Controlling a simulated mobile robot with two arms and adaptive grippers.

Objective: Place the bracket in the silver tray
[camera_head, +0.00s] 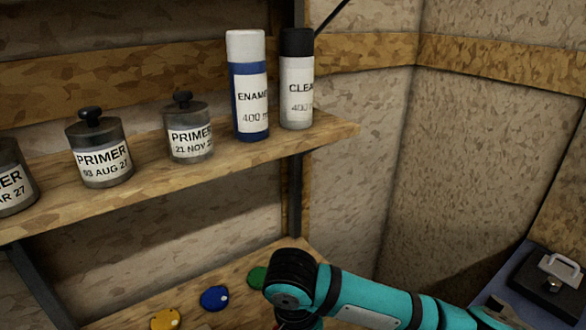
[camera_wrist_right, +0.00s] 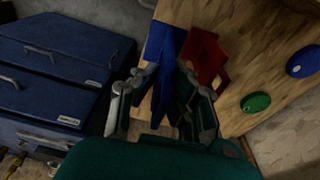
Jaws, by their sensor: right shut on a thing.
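In the right wrist view, a blue bracket-like piece (camera_wrist_right: 162,47) stands between the fingers of my right gripper (camera_wrist_right: 165,108), which is shut on it. A red angled piece (camera_wrist_right: 207,58) is just beyond the right finger, against the wooden board. I cannot tell whether it touches the gripper. In the head view my right arm reaches in from the lower right over the lower shelf, and its gripper is mostly cut off by the bottom edge. I cannot make out a silver tray in either view. My left gripper is not in view.
The upper shelf (camera_head: 55,210) carries several primer jars (camera_head: 104,165), a blue enamel can (camera_head: 250,100) and a clear-coat can (camera_head: 297,90). Green, blue (camera_head: 214,298) and yellow discs lie on the lower shelf. Blue drawers (camera_wrist_right: 45,100) stand left in the wrist view.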

